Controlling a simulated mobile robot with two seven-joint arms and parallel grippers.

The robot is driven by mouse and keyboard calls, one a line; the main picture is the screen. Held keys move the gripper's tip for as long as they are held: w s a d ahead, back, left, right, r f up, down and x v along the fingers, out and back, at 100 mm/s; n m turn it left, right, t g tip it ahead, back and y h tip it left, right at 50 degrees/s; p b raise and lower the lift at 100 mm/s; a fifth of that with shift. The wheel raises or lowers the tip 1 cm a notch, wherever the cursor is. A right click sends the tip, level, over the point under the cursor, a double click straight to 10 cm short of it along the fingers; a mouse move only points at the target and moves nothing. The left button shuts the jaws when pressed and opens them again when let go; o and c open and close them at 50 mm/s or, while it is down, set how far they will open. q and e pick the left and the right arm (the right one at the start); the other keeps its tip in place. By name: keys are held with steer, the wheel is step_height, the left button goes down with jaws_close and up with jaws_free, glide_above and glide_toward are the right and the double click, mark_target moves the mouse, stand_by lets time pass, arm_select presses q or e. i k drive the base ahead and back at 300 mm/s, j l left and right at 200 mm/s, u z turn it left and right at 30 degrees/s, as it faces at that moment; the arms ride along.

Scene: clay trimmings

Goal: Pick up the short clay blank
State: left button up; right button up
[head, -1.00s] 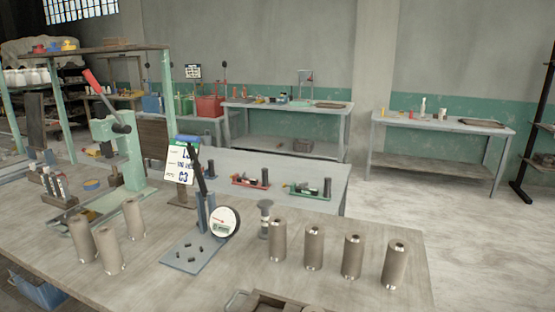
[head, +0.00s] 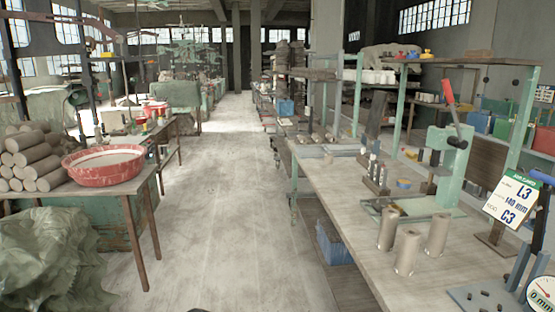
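Three grey-brown clay cylinders stand upright in a group on the near workbench (head: 345,215), at the right of the head view. One is at the left (head: 387,230), one is nearest (head: 407,253), and one is at the right (head: 437,234). They look close in height, and I cannot tell which is the short blank. A card (head: 513,199) reads "L3, 140 mm, C3". A round gauge (head: 541,293) reading about 0 mm is cut off by the right edge. Neither of my grippers is in view.
A green press with a red-handled lever (head: 448,150) stands behind the cylinders. A wide floor aisle (head: 235,190) runs clear down the middle. At left, a table holds stacked clay logs (head: 30,158) and a red basin (head: 103,166), with a draped sheet (head: 50,260) below.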

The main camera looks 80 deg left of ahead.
mark_target(328, 158)
steer(key=u, duration=2.1)
steer(key=i+j+u, duration=0.25)
steer(key=i, duration=0.2)
steer(key=i+u, duration=0.2)
steer(key=i, duration=0.25)
steer(key=i+u, duration=0.15)
steer(key=i, duration=1.2)
steer(key=i+z, duration=0.1)
steer(key=i, duration=0.55)
steer(key=i+j+z, duration=0.1)
steer(key=i, duration=0.6)
